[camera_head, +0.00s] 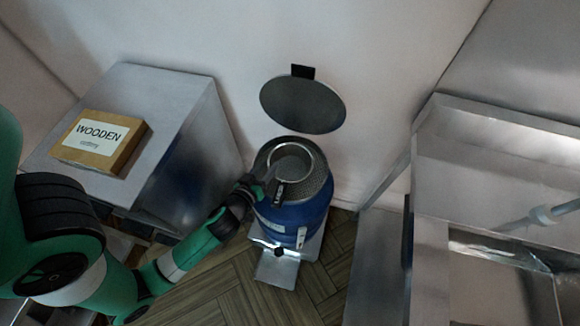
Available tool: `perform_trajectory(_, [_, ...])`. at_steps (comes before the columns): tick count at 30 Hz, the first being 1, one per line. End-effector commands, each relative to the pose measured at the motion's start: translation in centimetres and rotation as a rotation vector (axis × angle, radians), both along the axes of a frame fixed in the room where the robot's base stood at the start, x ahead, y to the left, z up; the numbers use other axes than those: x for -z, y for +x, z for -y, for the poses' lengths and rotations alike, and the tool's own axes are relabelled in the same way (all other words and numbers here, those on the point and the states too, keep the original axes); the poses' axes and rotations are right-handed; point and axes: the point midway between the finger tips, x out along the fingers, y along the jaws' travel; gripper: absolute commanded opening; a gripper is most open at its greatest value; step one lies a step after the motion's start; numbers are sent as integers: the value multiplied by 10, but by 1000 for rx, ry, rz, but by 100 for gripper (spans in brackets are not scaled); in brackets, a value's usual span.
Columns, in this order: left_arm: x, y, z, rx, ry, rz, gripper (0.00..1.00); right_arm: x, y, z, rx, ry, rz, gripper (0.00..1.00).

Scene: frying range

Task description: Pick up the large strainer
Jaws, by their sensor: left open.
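A wide round mesh strainer (318,180) sits on top of a blue drum (288,229) in the middle of the view. A smaller metal ring or bowl (290,157) with a dark tab rests inside it. Another round grey mesh disc (302,104) hangs from a black wall bracket just behind the drum. I cannot tell for certain which of the round mesh things is the large strainer. My left gripper (259,190) is open at the left rim of the drum's top, close to the mesh; contact cannot be made out. My right gripper is not in view.
A metal cabinet (185,100) stands at the left with a box marked WOODEN (98,142) on it. Metal range units (480,160) with a light pipe (540,217) fill the right. Wooden floor (325,275) shows between. A pale wall closes the back.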

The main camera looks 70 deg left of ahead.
Motion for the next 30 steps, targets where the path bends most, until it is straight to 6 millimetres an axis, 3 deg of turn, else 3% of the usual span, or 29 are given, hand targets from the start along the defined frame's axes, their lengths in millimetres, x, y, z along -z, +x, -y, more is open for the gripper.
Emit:
perform_trajectory(6, [14, 21, -27, -3, -1, 2, 42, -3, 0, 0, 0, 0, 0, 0])
perform_trajectory(14, [17, 25, -31, -2, 0, 1, 42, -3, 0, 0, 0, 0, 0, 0])
perform_trajectory(21, [17, 25, -31, -1, -1, 0, 2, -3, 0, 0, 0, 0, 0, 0])
perform_trajectory(30, [18, 24, -30, -2, -1, -3, 0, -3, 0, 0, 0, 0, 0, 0])
